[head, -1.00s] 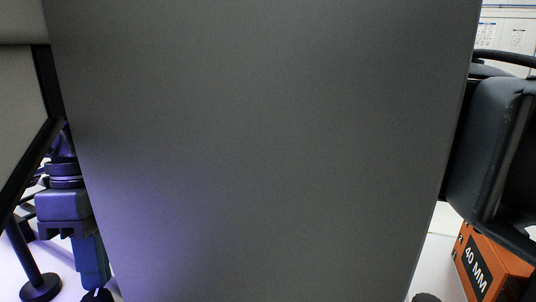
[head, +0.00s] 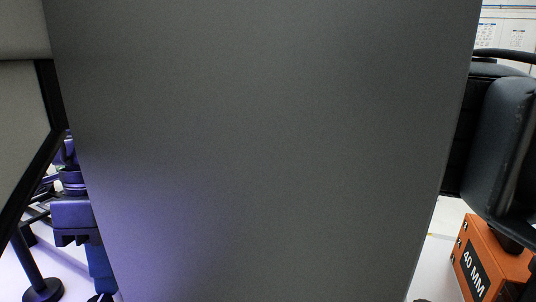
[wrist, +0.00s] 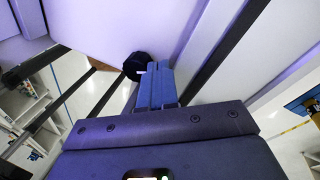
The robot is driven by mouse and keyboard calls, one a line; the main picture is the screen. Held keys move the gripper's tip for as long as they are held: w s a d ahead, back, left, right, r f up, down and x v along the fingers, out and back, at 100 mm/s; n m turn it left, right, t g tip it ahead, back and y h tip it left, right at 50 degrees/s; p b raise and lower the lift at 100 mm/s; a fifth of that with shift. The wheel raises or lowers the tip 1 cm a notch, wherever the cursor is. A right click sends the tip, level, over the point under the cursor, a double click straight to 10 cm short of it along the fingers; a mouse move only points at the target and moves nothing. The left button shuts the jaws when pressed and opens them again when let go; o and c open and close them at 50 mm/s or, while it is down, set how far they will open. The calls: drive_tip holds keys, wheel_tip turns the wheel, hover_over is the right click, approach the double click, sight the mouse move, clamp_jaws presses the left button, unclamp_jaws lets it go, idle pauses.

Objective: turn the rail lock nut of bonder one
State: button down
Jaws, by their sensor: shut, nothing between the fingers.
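A black round knob (wrist: 137,66) with a small pale mark shows in the wrist view, just beyond the fingertips. It looks like the rail lock nut, but its bonder label is not visible. My gripper (wrist: 155,68) has its blue fingers together and empty. Their tips are beside the knob, and I cannot tell whether they touch it. In the head view my gripper (head: 104,288) points down at the left, its tips near the bottom edge. A large dark grey surface hides most of the head view.
A dark-framed panel (head: 22,130) stands at the left, above a black round foot (head: 42,290) on a pale surface. An orange box marked 40 MM (head: 482,262) is at the lower right, below a black bulky part (head: 500,140). Dark bars (wrist: 225,50) run close beside the fingers.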

drive_tip(key=shift+d, duration=0.4)
idle(0.3)
drive_tip(key=shift+w, duration=0.1)
drive_tip(key=shift+w+d, duration=0.1)
drive_tip(key=shift+w, duration=0.15)
drive_tip(key=shift+r+p, duration=2.15)
drive_tip(key=shift+r, duration=0.9)
drive_tip(key=shift+w, duration=0.1)
